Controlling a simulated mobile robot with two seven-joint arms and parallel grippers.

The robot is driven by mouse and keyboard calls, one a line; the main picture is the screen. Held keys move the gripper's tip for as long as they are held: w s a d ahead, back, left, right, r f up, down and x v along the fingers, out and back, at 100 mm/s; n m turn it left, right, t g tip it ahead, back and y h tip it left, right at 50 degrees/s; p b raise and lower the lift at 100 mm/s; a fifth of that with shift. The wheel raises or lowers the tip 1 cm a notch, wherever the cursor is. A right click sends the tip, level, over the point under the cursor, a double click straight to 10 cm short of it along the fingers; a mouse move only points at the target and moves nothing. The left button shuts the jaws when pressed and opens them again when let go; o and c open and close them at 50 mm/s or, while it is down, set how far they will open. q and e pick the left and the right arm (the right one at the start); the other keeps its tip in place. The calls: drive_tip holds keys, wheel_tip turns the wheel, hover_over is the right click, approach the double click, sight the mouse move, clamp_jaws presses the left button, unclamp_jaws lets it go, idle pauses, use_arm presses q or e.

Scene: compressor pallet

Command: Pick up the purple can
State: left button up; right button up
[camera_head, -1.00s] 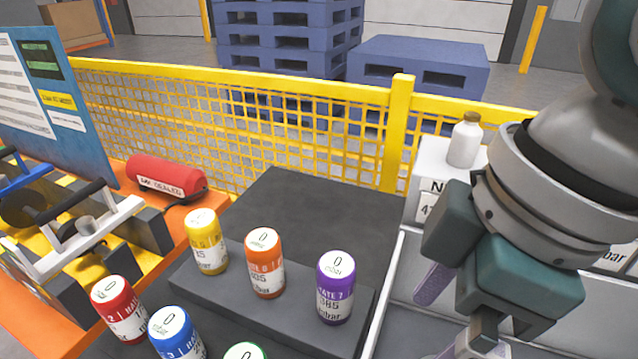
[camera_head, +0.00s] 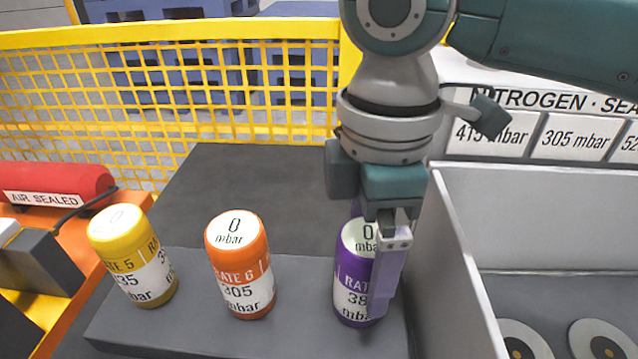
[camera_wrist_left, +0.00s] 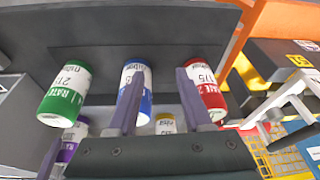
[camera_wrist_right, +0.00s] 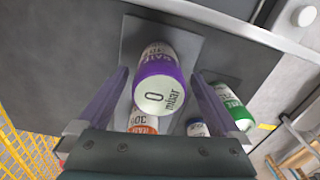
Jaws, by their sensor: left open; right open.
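The purple can (camera_head: 354,275) stands upright on the dark raised step (camera_head: 190,325), with a white label and a white top. My right gripper (camera_head: 385,270) is over it, pointing down, with one finger in front of the can's right side. In the right wrist view the can (camera_wrist_right: 157,75) lies between the two open fingers (camera_wrist_right: 160,100), apart from both. My left gripper (camera_wrist_left: 152,95) shows only in its own wrist view, open, with the blue can (camera_wrist_left: 136,85) near its fingers. The purple can also shows there, partly hidden, at lower left (camera_wrist_left: 68,150).
An orange can (camera_head: 240,275) and a yellow can (camera_head: 133,260) stand left of the purple can. A grey-walled bin (camera_head: 455,270) rises close on its right. A yellow mesh fence (camera_head: 200,90) runs behind. A red cylinder (camera_head: 60,185) lies at far left.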

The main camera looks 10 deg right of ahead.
drive_tip(key=shift+f, duration=1.5)
clamp_jaws()
